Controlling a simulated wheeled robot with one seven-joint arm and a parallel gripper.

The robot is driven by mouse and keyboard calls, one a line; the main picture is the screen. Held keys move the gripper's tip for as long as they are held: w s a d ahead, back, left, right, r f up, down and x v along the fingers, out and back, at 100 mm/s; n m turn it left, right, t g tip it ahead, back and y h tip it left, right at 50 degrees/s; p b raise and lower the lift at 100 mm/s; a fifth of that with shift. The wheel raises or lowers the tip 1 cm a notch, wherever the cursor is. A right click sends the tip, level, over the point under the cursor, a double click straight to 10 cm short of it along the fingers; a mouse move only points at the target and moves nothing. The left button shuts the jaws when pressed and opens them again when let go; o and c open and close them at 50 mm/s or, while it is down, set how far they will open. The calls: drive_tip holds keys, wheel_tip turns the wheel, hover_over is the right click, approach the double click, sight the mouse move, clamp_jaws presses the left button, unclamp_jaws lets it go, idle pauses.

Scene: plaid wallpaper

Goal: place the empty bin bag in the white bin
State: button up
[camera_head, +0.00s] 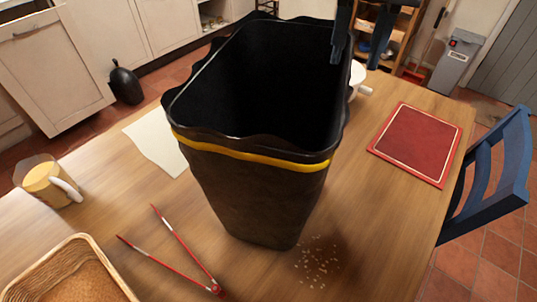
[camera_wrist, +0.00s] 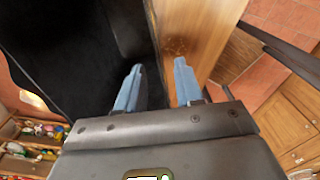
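The black bin bag (camera_head: 255,200) stands upright and open-mouthed in the middle of the head view, with a yellow band below its wavy rim. It fills the left of the wrist view (camera_wrist: 60,60). My gripper (camera_head: 358,58) is at the bag's far right rim, with one finger over the mouth and the other outside. In the wrist view my gripper (camera_wrist: 160,86) has its fingers apart, with the bag's edge running between them. I cannot tell whether either finger touches the bag. A pale grey bin-like container (camera_head: 455,62) stands on the floor at the far right; I cannot tell whether it is the white bin.
The wooden table (camera_head: 365,225) holds a red board (camera_head: 418,143), red tongs (camera_head: 180,255), a mug (camera_head: 50,182), a wicker basket (camera_head: 70,250), white paper (camera_head: 155,140) and scattered crumbs (camera_head: 318,262). A blue chair (camera_head: 500,165) is at the right edge. The table's front right is mostly clear.

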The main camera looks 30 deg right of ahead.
sight(345, 76)
drive_tip(key=shift+w+a+f+p, duration=0.1)
drive_tip(key=shift+f+p, duration=0.25)
drive_tip(key=shift+f, duration=1.55)
drive_tip(key=shift+w+a+f+p, duration=0.1)
drive_tip(key=shift+f+p, duration=0.25)
drive_tip(key=shift+f, duration=1.55)
clamp_jaws()
